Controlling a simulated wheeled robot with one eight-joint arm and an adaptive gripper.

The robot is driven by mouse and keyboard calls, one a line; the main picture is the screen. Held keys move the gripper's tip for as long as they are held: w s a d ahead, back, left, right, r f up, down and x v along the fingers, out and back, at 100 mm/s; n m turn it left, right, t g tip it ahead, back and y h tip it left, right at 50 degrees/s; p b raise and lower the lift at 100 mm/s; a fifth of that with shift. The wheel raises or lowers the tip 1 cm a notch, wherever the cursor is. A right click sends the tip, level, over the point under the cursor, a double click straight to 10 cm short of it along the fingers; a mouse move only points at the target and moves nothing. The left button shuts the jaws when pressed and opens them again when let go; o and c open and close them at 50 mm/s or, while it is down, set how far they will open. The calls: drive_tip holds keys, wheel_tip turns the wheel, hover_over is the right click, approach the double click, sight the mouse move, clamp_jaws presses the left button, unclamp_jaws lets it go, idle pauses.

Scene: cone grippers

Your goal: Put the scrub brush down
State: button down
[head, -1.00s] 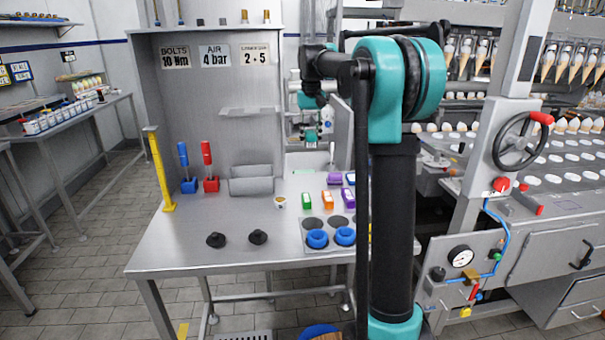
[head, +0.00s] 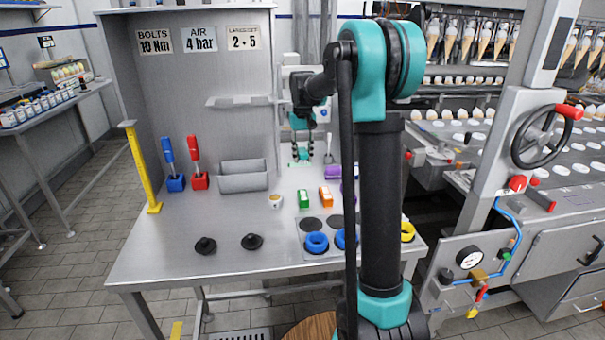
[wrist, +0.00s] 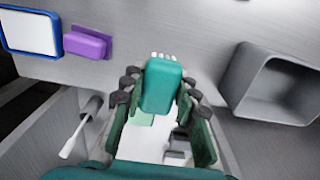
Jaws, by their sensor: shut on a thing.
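My gripper (wrist: 155,105) is shut on the scrub brush (wrist: 161,88), a teal block with a row of white bristles showing at its far end. The fingers press on its two sides. In the head view my gripper (head: 302,148) hangs over the rear of the steel table (head: 170,250), to the right of the grey bin; the brush is too small there to make out clearly. I cannot tell whether the brush touches the surface below it.
A grey open bin (wrist: 280,90) is right of my gripper in the wrist view. A purple block (wrist: 88,42) and a white-handled tool (wrist: 72,138) in a holder are left. Green (head: 304,199) and orange (head: 326,197) blocks stand in front. The table's front left is mostly clear.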

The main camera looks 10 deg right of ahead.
sight(303, 151)
drive_tip(key=shift+f, duration=3.7)
drive_tip(key=c, duration=1.2)
unclamp_jaws()
drive_tip(key=shift+f, duration=0.1)
drive_tip(key=shift+o, duration=0.2)
wheel_tip(303, 151, up, 12)
drive_tip(key=shift+r, duration=0.15)
drive_tip(key=shift+s, duration=0.1)
